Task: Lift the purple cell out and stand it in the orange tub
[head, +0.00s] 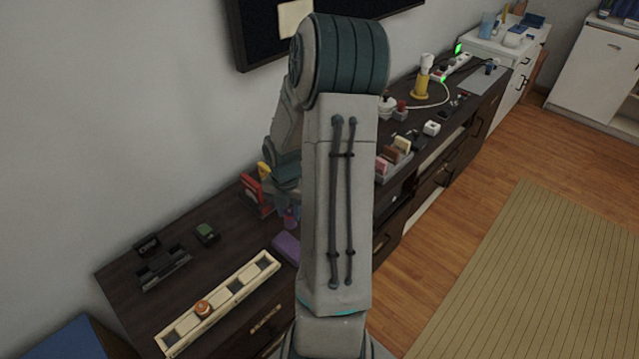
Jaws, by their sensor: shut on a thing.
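My gripper (287,205) is partly hidden behind my own arm, low over the dark cabinet top. A small purple thing (291,219), which looks like the purple cell, shows at its fingertips, and the gripper is shut on it. Whether the cell touches the surface below cannot be told. A small round orange thing (203,308) sits in a long cream rack (236,297) with dark square openings at the front left. I cannot tell whether it is the orange tub.
A purple block (286,247) lies just below the gripper. A red box (254,196) stands left of it. A black holder (163,266) and a dark green item (206,233) are farther left. Several small things crowd the cabinet's far end. My arm hides the middle.

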